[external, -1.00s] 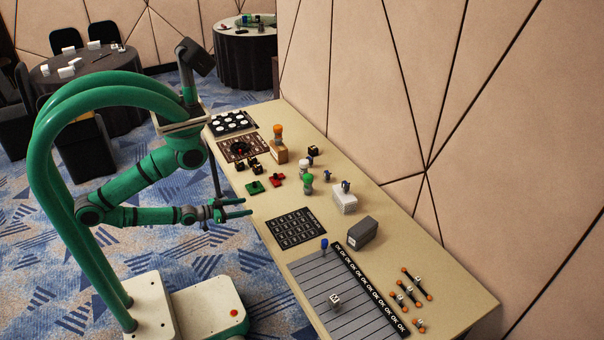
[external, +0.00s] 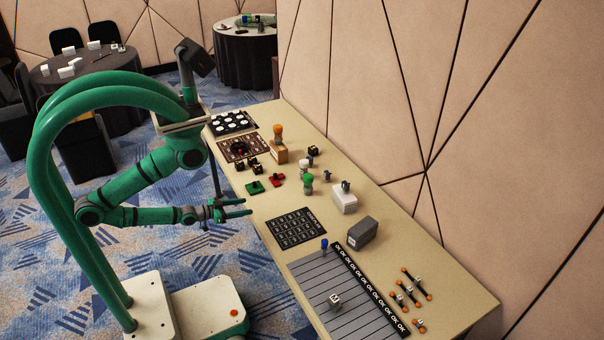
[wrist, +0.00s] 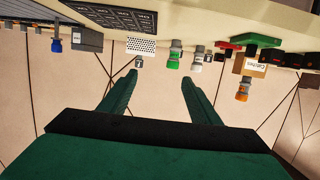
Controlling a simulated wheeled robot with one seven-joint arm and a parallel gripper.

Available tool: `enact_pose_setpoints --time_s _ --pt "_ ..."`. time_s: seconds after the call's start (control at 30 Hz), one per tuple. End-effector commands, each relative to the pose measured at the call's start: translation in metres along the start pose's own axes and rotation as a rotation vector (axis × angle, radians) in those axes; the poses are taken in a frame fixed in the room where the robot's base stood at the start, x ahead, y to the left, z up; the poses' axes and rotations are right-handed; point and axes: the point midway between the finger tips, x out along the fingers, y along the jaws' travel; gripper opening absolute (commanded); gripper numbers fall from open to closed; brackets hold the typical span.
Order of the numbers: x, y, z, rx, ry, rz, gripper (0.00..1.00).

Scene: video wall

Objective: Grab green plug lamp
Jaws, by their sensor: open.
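The green plug lamp (external: 308,184) stands upright on the long table, with a green top and a pale grey lower part. In the wrist view the green lamp (wrist: 174,55) appears upside down, ahead of and between the two fingers. My gripper (external: 248,207) is open and empty at the table's near edge, to the left of the lamp and apart from it. Its green fingers (wrist: 158,88) show spread in the wrist view.
A white lamp (external: 304,168) stands just behind the green one. A white perforated box (external: 345,203) is to its right, with an orange lamp (external: 278,133) on a wooden block farther back. Red and green pieces (external: 255,187) lie left of it. A dark grid panel (external: 295,228) lies in front.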

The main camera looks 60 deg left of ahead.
Motion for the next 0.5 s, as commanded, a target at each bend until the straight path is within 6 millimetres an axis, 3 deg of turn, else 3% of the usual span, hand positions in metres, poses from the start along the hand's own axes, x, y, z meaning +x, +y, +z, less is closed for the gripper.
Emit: enact_pose_setpoints --time_s 0.27,0.37,0.5 --pt "0.009 0.001 0.002 -0.002 -0.002 -0.001 0.57" --pt "0.029 0.002 0.005 -0.004 -0.008 -0.004 0.57" --pt "0.070 0.002 0.011 -0.009 -0.029 -0.014 0.57"
